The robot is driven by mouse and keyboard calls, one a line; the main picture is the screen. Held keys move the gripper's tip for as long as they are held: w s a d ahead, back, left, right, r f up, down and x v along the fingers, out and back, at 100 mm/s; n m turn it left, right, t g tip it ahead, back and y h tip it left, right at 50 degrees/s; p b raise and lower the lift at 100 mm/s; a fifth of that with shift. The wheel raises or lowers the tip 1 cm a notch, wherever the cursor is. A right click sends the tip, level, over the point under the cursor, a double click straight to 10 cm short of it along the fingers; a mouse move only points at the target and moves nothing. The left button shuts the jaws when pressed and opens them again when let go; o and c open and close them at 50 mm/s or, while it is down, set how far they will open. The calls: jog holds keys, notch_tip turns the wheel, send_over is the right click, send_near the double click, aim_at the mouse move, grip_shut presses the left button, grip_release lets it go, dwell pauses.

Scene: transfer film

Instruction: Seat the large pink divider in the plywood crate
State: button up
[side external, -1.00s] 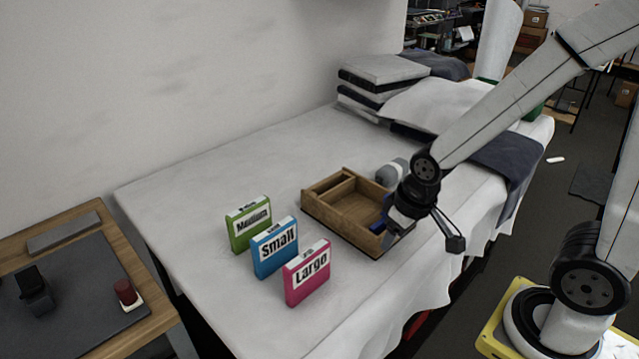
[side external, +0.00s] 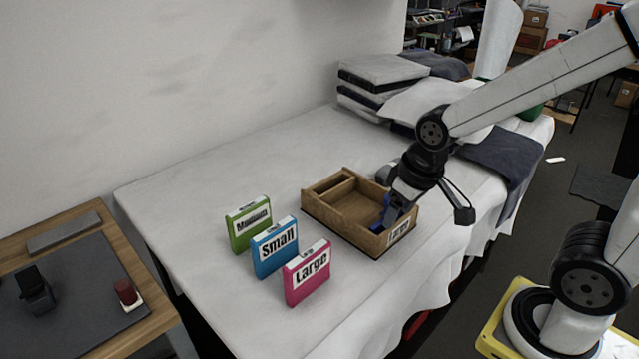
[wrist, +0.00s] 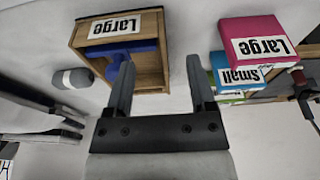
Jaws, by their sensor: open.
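The large pink divider (side external: 307,272), labelled "Large", stands upright on the white-covered table, in front of the blue "Small" one. It also shows in the wrist view (wrist: 252,30), at upper right. The plywood crate (side external: 345,226) stands open to its right, with a "Large" label on its near right end. A blue piece with a knob (wrist: 121,48) is in the crate, by the labelled end. My gripper (side external: 392,208) is over that end of the crate, open, its fingers apart in the wrist view (wrist: 160,62). The fingers partly cover the blue piece in the side view.
A blue "Small" block (side external: 275,248) and a green "Medium" block (side external: 248,226) stand in a row with the pink one. A grey rounded object (wrist: 72,78) lies beside the crate. Folded cloths (side external: 385,70) are stacked at the back. The table's left part is clear.

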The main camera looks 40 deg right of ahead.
jog(key=w+v, duration=0.1)
jog(key=v, duration=0.4)
jog(key=m+g+y, duration=0.3)
jog(key=m+y, duration=0.2)
jog(key=m, duration=1.3)
send_over(309, 253)
jog(key=d, duration=0.2)
jog(key=shift+h, duration=0.3)
notch_tip(309, 253, down, 5)
jog(key=shift+s+r, duration=0.1)
jog(key=shift+a, duration=0.1)
jog(key=shift+x, duration=1.25)
jog(key=shift+x, duration=2.6)
jog(key=shift+w, duration=0.3)
grip_shut()
